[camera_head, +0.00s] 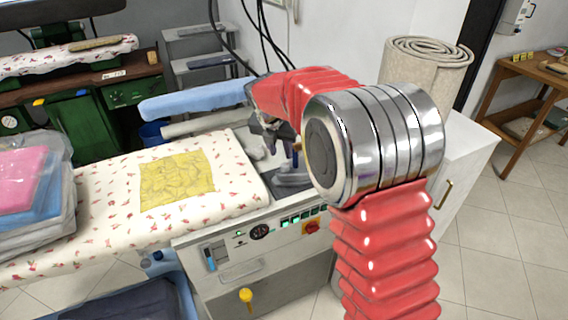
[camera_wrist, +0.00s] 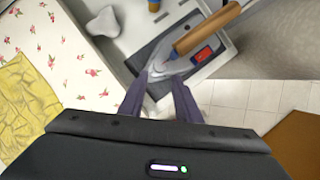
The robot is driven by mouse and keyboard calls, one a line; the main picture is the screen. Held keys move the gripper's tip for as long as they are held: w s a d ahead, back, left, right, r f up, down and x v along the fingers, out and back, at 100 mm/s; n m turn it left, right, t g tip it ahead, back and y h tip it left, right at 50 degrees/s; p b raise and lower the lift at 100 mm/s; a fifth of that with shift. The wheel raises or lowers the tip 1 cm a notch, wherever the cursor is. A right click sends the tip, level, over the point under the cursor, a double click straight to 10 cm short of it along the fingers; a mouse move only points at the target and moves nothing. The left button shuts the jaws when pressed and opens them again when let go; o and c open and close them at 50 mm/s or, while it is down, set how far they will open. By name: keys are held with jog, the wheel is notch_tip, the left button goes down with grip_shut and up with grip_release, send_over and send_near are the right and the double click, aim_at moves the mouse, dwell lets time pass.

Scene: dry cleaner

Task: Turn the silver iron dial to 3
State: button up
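The silver iron (camera_wrist: 170,66) lies on a dark rest pad (camera_wrist: 148,56) in the wrist view, with a brown cork-like handle (camera_wrist: 208,28) across it. My gripper (camera_wrist: 160,82) is just in front of the iron, its two dark fingers spread apart with nothing clearly held between them. I cannot tell whether the fingers touch the iron. No dial or numbers can be made out on the iron. In the head view my arm's chrome joint and red sleeves hide most of the gripper and iron; part of the dark pad (camera_head: 291,180) shows.
The flowered ironing board (camera_head: 110,205) bears a yellow cloth (camera_head: 177,178). The station front has a red switch (camera_head: 311,227) and a yellow knob (camera_head: 246,295). A pale grey object (camera_wrist: 103,22) stands near the iron. Bagged clothes (camera_head: 30,190) lie at left.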

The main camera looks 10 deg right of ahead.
aim_at(285, 165)
jog(key=x, duration=0.8)
jog(key=shift+w+d+f, duration=0.15)
jog(key=shift+w+f, duration=0.05)
jog(key=shift+f, duration=0.05)
jog(key=shift+c, duration=0.3)
jog(key=c, duration=0.7)
